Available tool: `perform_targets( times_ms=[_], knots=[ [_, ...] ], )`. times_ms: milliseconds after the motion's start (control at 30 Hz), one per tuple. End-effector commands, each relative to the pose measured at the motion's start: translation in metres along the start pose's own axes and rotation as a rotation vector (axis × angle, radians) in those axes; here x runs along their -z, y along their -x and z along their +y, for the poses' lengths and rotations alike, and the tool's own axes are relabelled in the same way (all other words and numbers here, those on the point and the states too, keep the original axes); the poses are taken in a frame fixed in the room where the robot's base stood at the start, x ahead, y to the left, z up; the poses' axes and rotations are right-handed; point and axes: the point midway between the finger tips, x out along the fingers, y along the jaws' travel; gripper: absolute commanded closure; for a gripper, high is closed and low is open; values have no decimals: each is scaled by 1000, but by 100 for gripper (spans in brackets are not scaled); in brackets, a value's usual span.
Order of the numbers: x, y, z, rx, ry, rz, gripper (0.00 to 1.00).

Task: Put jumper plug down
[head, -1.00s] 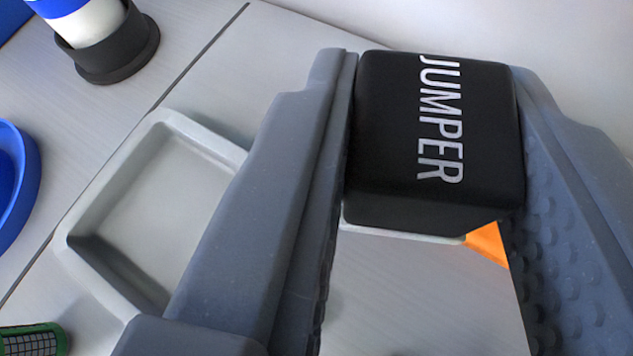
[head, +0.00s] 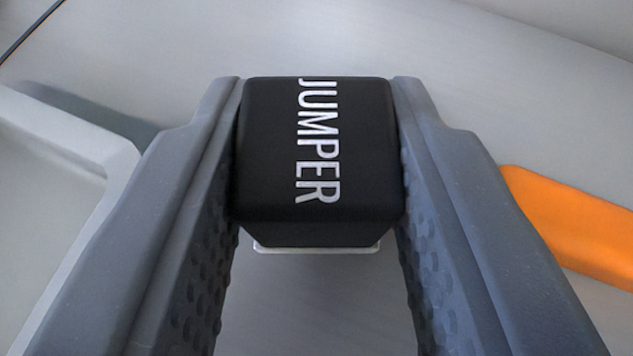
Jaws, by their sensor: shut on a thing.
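The jumper plug (head: 265,160) is a black block with white "JUMPER" lettering, in the middle of the head view. My gripper (head: 318,140) is shut on it, with one grey finger against each side. A thin pale edge shows under the plug's near end. The grey surface lies beneath it; I cannot tell whether the plug touches it.
A pale tray (head: 120,150) with a raised rim lies at the left, partly hidden by the left finger. An orange piece (head: 575,220) lies at the right, partly behind the right finger. The surface beyond the plug is clear.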

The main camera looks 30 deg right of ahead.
Motion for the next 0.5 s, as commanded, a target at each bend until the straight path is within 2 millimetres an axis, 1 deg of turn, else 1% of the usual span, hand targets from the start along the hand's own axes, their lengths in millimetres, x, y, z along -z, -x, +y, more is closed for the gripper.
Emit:
perform_targets(
  times_ms=[267, 300, 367, 500],
  knots=[
    [-1, -1, 0, 0, 1, 1, 98],
    [-1, -1, 0, 0, 1, 1, 66],
    [-1, -1, 0, 0, 0, 1, 50],
    [-1, -1, 0, 0, 0, 2, 50]
  ],
)
